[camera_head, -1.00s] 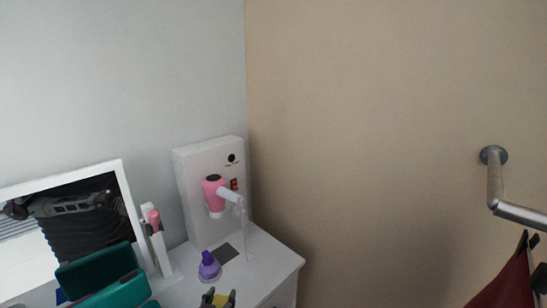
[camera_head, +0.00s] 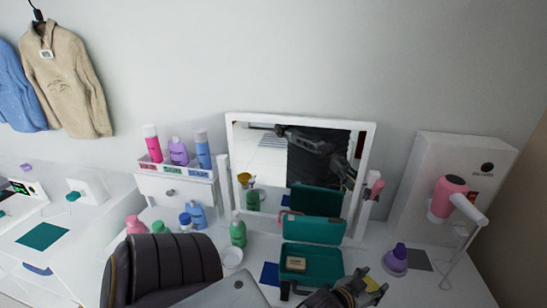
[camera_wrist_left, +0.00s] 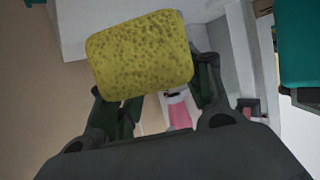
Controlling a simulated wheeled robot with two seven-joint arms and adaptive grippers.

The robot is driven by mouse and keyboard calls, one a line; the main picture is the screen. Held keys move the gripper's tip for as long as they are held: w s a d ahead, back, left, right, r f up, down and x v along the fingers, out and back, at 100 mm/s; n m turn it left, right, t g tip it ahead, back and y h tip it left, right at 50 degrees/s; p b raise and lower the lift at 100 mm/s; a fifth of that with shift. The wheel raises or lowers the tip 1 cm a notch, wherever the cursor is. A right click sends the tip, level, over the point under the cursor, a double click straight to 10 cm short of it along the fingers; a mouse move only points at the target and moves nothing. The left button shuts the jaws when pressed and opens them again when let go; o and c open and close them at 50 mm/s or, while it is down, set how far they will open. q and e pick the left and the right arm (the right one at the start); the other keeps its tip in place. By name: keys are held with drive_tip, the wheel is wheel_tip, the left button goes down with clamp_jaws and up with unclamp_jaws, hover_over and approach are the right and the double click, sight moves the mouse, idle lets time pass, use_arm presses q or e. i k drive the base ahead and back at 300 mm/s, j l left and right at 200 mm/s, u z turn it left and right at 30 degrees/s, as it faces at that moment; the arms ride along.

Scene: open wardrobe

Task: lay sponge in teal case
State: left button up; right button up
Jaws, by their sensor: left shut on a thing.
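My left gripper (camera_head: 362,287) is shut on a yellow sponge (camera_head: 374,285). The sponge fills the upper middle of the left wrist view (camera_wrist_left: 140,55), between the two fingers (camera_wrist_left: 155,95). The teal case (camera_head: 312,231) stands open in front of the mirror, lid up and tray toward me. A small tan block (camera_head: 296,264) lies in its tray. The gripper and sponge are right of the tray and nearer to me, apart from it. Part of the case shows at the right edge of the left wrist view (camera_wrist_left: 303,45). My right gripper is not in view.
The mirror (camera_head: 230,150) is behind the case.

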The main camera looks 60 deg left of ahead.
sight(325, 270)
drive_tip(key=j+u, duration=0.1)
drive_tip(key=u, duration=0.3)
drive_tip(key=j+u, duration=0.1)
drive_tip(key=u, duration=0.35)
drive_tip(key=j+u, duration=0.1)
drive_tip(key=u, duration=0.3)
drive_tip(key=l+u, duration=0.1)
drive_tip(key=u, duration=0.15)
drive_tip(key=i+l+u, duration=0.1)
drive_tip(key=u, duration=0.2)
drive_tip(key=l+u, duration=0.3)
drive_tip(key=l, duration=0.7)
drive_tip(key=i, duration=0.05)
